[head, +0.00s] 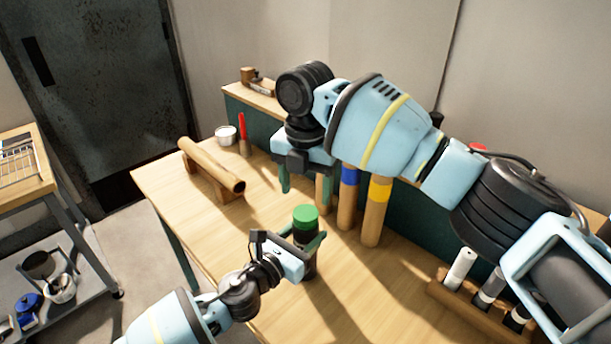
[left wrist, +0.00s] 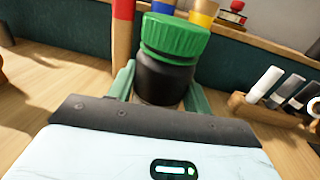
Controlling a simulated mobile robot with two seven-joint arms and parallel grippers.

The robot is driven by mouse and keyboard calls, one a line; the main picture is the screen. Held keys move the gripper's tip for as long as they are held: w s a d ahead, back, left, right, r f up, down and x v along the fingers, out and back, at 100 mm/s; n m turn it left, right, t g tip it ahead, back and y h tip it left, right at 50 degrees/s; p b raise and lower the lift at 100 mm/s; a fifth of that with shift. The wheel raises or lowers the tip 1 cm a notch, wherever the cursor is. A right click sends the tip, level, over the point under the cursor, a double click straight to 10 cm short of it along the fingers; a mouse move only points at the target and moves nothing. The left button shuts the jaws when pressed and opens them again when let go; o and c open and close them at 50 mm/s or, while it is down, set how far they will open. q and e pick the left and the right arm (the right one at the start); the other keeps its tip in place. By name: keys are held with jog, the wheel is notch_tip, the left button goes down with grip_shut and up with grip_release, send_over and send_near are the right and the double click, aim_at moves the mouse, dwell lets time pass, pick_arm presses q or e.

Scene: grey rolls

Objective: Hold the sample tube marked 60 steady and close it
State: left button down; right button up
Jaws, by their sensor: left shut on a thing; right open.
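The sample tube is a dark, upright bottle (head: 309,266) above the wooden table. A ribbed green cap (head: 305,216) sits on its top; I cannot tell how tightly. The mark 60 is not readable. My left gripper (head: 304,243) is shut on the tube just below the cap. In the left wrist view the cap (left wrist: 175,38) and dark body (left wrist: 163,80) show between the left fingers (left wrist: 160,88). My right gripper (head: 306,186) is open and empty, its fingers pointing down, apart from the cap and behind it in the head view.
Wooden posts with blue (head: 349,175) and yellow (head: 379,188) bands stand behind the tube. A rack (head: 462,310) with several tubes is at right. A wooden roll (head: 212,165), a metal cup (head: 226,135) and a red-topped item (head: 242,128) are at left. The table's front left is clear.

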aim_at(306, 212)
jog(key=shift+f, duration=2.75)
